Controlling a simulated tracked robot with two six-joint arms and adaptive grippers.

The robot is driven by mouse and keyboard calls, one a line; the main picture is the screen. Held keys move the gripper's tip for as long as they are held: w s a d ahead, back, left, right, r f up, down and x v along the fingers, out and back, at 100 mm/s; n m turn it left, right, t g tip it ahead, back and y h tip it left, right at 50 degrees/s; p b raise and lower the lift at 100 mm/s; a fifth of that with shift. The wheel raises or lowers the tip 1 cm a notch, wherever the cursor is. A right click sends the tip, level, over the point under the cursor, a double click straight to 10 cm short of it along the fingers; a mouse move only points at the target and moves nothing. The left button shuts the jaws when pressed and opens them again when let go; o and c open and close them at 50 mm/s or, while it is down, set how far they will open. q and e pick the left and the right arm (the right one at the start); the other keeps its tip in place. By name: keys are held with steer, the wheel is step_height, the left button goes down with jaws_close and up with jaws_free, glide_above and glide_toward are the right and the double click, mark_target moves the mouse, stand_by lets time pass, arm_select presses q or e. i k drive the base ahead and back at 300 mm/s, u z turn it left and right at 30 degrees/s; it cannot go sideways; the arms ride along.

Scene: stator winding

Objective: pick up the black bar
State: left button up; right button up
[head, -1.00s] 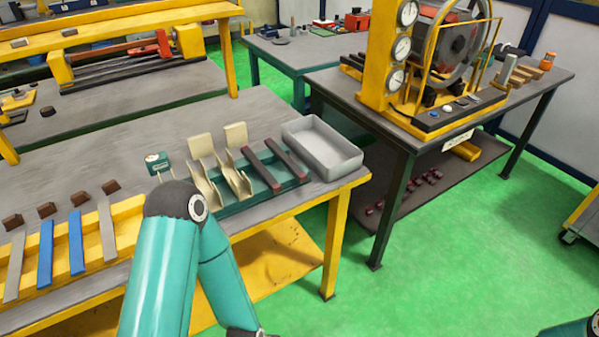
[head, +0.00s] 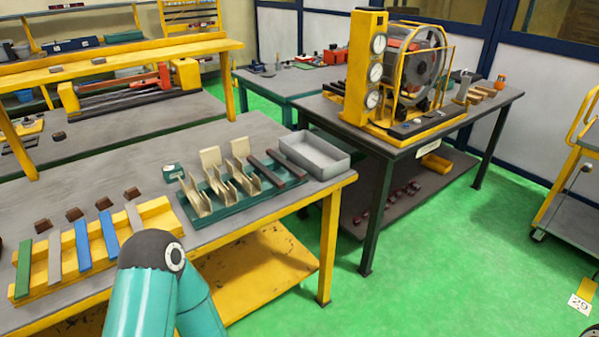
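Two long, narrow, dark brownish bars lie side by side at the right end of a green rack (head: 232,212) on the near table. They are the left dark bar (head: 268,171) and the right dark bar (head: 287,164). They are the darkest bars I see, and I cannot tell which one is called black. Cream channel pieces (head: 195,198) stand in the rack to their left. My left arm shows in front of the table's near edge, to the lower left of the rack. Neither of my grippers is in view.
A grey open tray (head: 314,157) stands right beside the dark bars. A yellow holder (head: 152,213) with green, grey and blue strips is at the left, with small brown blocks (head: 74,214) behind. A second table (head: 403,138) carries a gauge machine. Green floor is open at right.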

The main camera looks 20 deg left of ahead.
mark_target(301, 175)
steer(key=u, duration=0.2)
steer(key=i, duration=0.9)
steer(key=z, duration=0.1)
